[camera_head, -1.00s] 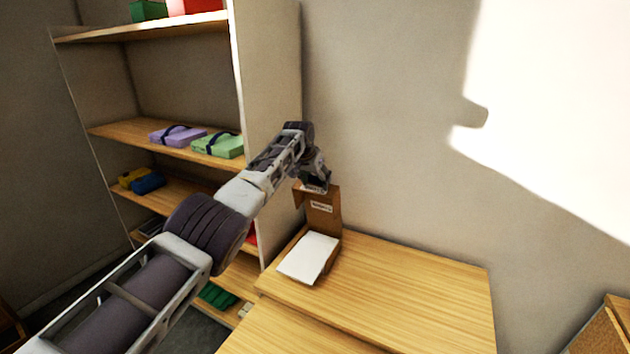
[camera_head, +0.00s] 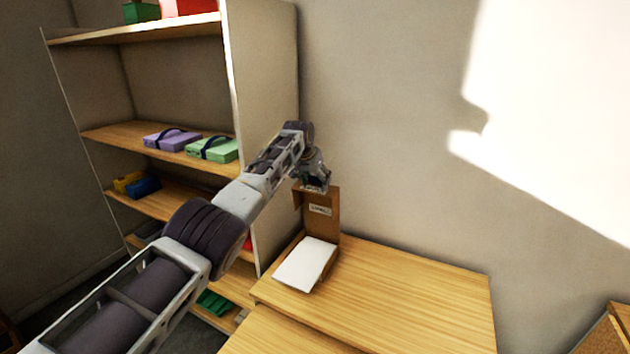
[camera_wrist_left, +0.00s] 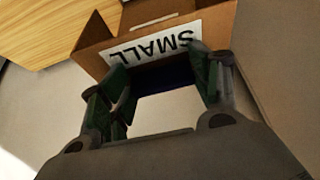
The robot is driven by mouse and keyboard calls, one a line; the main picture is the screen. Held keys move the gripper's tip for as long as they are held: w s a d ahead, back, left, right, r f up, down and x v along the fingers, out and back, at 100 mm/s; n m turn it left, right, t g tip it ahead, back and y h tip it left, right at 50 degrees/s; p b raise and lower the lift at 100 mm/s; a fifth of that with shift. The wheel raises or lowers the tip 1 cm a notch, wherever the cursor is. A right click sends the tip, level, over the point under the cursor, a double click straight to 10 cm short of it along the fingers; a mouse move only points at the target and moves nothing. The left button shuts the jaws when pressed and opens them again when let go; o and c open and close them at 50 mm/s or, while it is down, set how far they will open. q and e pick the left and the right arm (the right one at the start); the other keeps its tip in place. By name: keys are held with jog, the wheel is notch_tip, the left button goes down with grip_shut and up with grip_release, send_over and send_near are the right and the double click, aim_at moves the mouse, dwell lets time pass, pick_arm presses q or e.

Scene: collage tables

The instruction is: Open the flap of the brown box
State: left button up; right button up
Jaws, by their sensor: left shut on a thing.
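The brown box (camera_head: 329,262) stands at the back left of the wooden table, against the wall. Its flap (camera_head: 324,222) is raised upright at the back and carries a white label. A flat white thing (camera_head: 306,264) shows at the box's open front. My left gripper (camera_head: 318,184) is at the top edge of the flap and shut on it. In the left wrist view the gripper (camera_wrist_left: 163,90) has its fingers at the edge of the flap (camera_wrist_left: 90,38), beside the label reading "SMALL" (camera_wrist_left: 152,50), which appears upside down. My right gripper is not in view.
A shelf unit (camera_head: 262,110) stands just left of the table, close to my left arm. It holds a purple box (camera_head: 172,138), a green box (camera_head: 212,149) and other items. The wooden table top (camera_head: 400,295) is clear to the right of the box.

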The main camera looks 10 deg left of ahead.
pick_arm(q)
jog(key=shift+s+f, duration=0.1)
jog(key=shift+f, duration=0.4)
jog(key=o, duration=1.5)
jog(key=shift+d+f, duration=0.1)
jog(key=shift+d, duration=0.05)
jog(key=shift+c, duration=0.2)
jog(key=shift+w, duration=0.35)
jog(key=shift+r, duration=0.2)
jog(key=shift+s+r, duration=0.1)
jog(key=shift+r, duration=0.15)
